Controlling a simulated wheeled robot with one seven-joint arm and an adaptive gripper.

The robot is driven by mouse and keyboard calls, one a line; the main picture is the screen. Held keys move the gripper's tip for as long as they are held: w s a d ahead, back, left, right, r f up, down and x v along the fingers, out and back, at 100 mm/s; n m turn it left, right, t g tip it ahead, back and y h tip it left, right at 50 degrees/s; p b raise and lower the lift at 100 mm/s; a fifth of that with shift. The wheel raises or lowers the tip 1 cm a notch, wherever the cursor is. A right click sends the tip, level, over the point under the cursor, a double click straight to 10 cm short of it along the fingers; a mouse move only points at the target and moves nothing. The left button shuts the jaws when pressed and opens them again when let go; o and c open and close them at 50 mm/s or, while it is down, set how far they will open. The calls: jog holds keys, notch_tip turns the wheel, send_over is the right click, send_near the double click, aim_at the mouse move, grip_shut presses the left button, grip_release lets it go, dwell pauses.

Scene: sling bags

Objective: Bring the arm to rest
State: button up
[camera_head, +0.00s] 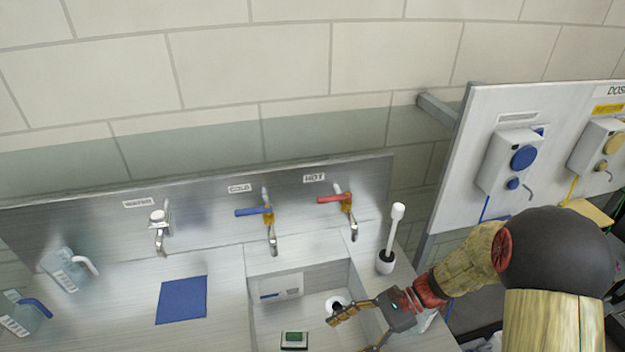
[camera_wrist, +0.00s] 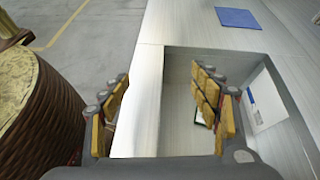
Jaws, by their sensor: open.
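My gripper (camera_head: 358,330) is at the right side of the sink basin (camera_head: 258,312) in the head view, over its right rim. In the wrist view my gripper (camera_wrist: 160,115) shows with its two yellow-padded fingers wide apart and nothing between them. One finger is over the basin and the other over the counter's edge side. My arm reaches in from the lower right of the head view, bent at a dark round joint.
A brush in a holder (camera_head: 386,262) stands close behind my gripper. Taps with blue (camera_head: 254,211) and red (camera_head: 334,198) levers rise behind the basin. A small green-screened device (camera_head: 294,340) is in the basin. A blue mat (camera_head: 182,300) lies left. Dispensers (camera_head: 515,160) hang on the right panel.

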jog(key=s+d+r+n+t+h+b, duration=0.1)
jog(key=s+d+n+h+b, duration=0.2)
jog(key=s+d+n+h, duration=0.5)
jog(key=s+d+r+n+t+h+b, duration=0.1)
jog(key=d+r+n+t+h+b, duration=0.2)
jog(key=r+n+t+b, duration=0.3)
jog(key=shift+r+t+h+b, duration=0.55)
jog(key=shift+r+t, duration=0.45)
jog(key=shift+r, duration=1.7)
